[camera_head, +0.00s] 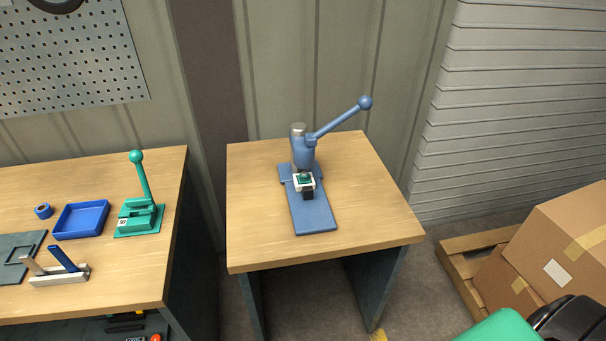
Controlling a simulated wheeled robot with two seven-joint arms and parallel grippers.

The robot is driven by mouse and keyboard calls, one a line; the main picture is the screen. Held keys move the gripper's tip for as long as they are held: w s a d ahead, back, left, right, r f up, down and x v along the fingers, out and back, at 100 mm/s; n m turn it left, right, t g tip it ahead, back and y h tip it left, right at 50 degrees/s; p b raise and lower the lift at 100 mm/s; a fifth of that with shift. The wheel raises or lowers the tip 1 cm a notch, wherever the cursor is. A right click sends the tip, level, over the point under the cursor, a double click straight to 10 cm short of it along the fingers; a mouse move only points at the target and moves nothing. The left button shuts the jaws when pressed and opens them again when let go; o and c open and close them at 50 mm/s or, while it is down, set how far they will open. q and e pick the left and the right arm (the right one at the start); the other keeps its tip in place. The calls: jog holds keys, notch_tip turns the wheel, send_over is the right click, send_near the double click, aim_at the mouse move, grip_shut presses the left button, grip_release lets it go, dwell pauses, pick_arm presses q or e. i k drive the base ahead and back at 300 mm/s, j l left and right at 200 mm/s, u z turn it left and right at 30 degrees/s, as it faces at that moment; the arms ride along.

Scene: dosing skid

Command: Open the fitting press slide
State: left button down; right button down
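A blue fitting press (304,155) stands on a small wooden table. Its lever with a ball end (365,103) points up and to the right. Under the ram is a white slide (296,186) with a small green piece (304,178) in it. A black block (308,194) sits at the slide's front. The slide lies close under the ram, above the blue base plate (314,216). How far the slide is in is hard to tell at this size.
The left workbench (110,274) holds a green lever device (139,217), a blue tray (80,221), a blue ring (43,211), a grey plate and a holder (60,276). Cardboard boxes (560,240) rest on a pallet at right. The press table's front is clear.

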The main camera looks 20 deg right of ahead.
aim_at(307, 191)
jog(key=i+j, duration=0.1)
jog(key=i+z, duration=0.2)
jog(key=z, duration=0.3)
jog(key=i+j+z, duration=0.15)
jog(key=z, duration=0.3)
